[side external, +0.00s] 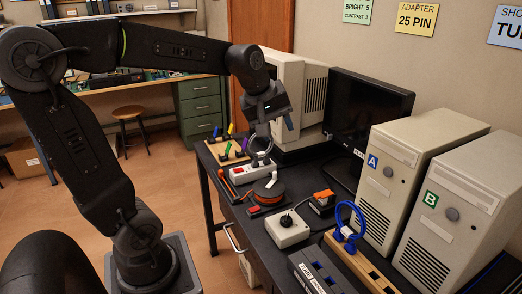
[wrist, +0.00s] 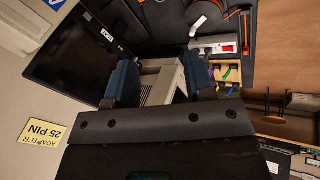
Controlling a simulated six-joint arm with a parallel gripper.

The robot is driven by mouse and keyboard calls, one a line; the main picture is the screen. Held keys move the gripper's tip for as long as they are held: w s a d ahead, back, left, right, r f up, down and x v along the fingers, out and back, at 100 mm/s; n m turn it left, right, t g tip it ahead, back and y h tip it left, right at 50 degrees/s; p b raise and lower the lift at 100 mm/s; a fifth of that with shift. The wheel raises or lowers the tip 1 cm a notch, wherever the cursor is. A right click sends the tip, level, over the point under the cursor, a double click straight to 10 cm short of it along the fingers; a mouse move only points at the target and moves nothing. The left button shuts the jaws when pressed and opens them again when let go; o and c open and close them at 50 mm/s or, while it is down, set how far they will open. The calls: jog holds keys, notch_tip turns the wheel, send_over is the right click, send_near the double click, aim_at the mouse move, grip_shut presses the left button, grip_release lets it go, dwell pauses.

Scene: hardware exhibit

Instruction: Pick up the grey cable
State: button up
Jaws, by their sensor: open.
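A thin grey loop (side external: 262,151), which looks like the grey cable, shows just below my gripper in the side view, by the white power strip (side external: 250,172). I cannot tell exactly what it rests on. My gripper (side external: 272,127) is above the far part of the dark bench. In the wrist view my gripper (wrist: 160,78) has its two dark blue fingers wide apart, with nothing held between them. The pale computer case (wrist: 160,85) shows behind that gap. I cannot make out the grey cable clearly in the wrist view.
An orange reel (side external: 268,191) and a grey box with a knob (side external: 287,229) lie nearer on the bench. A blue cable (side external: 349,222) stands on a wooden rack. The monitor (side external: 366,115) and towers A (side external: 400,170) and B (side external: 455,215) line the right side.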

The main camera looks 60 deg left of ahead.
jog(key=w+a+f+n, duration=0.2)
jog(key=w+a+n, duration=0.1)
jog(key=a+n, duration=0.5)
jog(key=w+a+f+n+y, duration=0.1)
jog(key=w+a+f+n, duration=0.1)
jog(key=a+n, duration=0.65)
jog(key=w+a+f+n, duration=0.3)
jog(key=a+n, duration=0.1)
jog(key=a, duration=0.8)
jog(key=shift+g, duration=0.3)
jog(key=x, duration=0.7)
jog(key=shift+s+a+f, duration=0.1)
jog(key=shift+a+f, duration=0.1)
jog(key=shift+f, duration=0.05)
jog(key=shift+x, duration=3.05)
jog(key=shift+d, duration=0.1)
grip_shut()
